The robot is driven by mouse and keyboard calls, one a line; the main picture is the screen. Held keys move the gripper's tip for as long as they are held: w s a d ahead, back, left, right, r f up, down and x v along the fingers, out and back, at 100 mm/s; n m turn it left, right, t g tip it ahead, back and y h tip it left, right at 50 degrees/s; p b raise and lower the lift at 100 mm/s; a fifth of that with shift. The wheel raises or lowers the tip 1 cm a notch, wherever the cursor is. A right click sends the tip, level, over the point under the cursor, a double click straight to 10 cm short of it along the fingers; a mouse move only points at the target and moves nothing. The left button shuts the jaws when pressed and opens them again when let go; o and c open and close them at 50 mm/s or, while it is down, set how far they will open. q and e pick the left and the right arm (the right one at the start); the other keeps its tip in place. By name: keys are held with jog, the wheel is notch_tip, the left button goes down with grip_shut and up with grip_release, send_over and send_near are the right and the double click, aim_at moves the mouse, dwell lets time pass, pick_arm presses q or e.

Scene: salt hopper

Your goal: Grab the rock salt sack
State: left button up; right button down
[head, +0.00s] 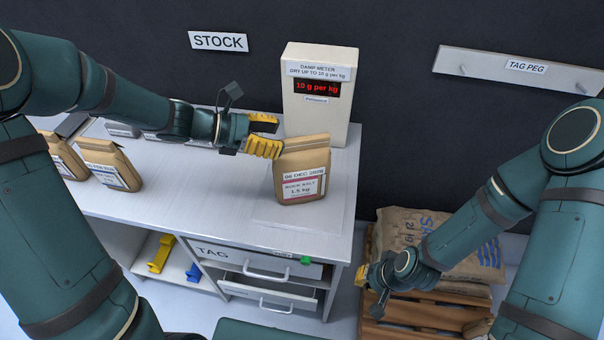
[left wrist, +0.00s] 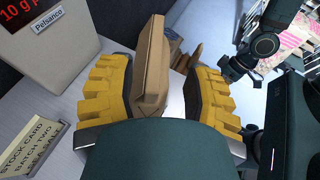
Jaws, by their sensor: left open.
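The rock salt sack (head: 303,170) is a brown paper bag with a folded top and a label reading "ROCK SALT 1.5 kg" and "06 DEC 2028". It stands upright at the right end of the white bench. My left gripper (head: 265,137) is open at the sack's upper left. In the left wrist view, the sack's folded top (left wrist: 152,75) lies between the open yellow fingers (left wrist: 165,100); I cannot tell whether either finger touches it. My right gripper (head: 370,275) is low at the right, near the pallet; its jaws are too small to read.
A damp meter (head: 319,110) reading "10 g per kg" stands just behind the sack. Other paper sacks (head: 112,165) stand at the bench's left. A large sack (head: 400,235) lies on a wooden pallet (head: 420,312). A stock card (left wrist: 32,148) shows in the left wrist view.

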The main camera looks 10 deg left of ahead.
aim_at(300, 139)
pick_arm(q)
jog(key=shift+b+x, duration=0.6)
jog(key=shift+x, duration=2.35)
jog(key=shift+w+a+f, duration=0.1)
jog(key=shift+a, duration=0.05)
jog(key=shift+c, duration=0.4)
grip_shut()
